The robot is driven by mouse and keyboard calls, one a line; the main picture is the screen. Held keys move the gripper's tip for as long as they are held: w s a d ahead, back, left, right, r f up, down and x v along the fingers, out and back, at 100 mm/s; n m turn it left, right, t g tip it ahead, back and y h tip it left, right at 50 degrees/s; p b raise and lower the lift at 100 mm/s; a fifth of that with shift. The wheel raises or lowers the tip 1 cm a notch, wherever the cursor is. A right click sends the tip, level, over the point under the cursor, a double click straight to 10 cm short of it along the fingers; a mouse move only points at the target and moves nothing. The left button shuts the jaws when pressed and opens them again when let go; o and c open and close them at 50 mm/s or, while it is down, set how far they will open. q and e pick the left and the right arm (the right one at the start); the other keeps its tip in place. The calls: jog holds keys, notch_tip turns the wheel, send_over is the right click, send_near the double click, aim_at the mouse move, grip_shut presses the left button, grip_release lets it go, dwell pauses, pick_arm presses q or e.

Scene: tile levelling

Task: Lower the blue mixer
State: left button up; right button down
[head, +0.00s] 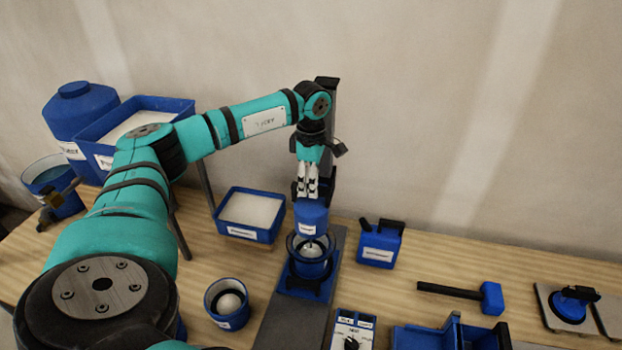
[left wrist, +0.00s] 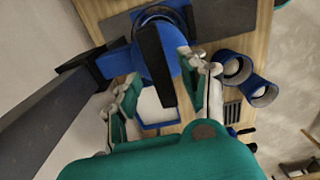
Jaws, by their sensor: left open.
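The blue mixer (head: 311,217) is on a dark upright stand (head: 331,122), with its labelled body over a blue mixing bucket (head: 312,268). How far its lower end sits from the bucket is hard to tell. My left gripper (head: 307,190) is just above the mixer, pointing down. In the left wrist view the blue mixer (left wrist: 180,66) and a black bar (left wrist: 152,62) on it show, with the bar between the two spread fingers of my left gripper (left wrist: 165,88). The fingers look apart from the bar. My right gripper is not in view.
A blue tray of white material (head: 250,212) stands left of the mixer, and a small blue cup (head: 229,302) in front of it. A switch box (head: 353,329) is at the front.

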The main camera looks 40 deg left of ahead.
pick_arm(q)
notch_tip(320, 180, up, 10)
jog(key=shift+r, duration=0.25)
dwell(0.6)
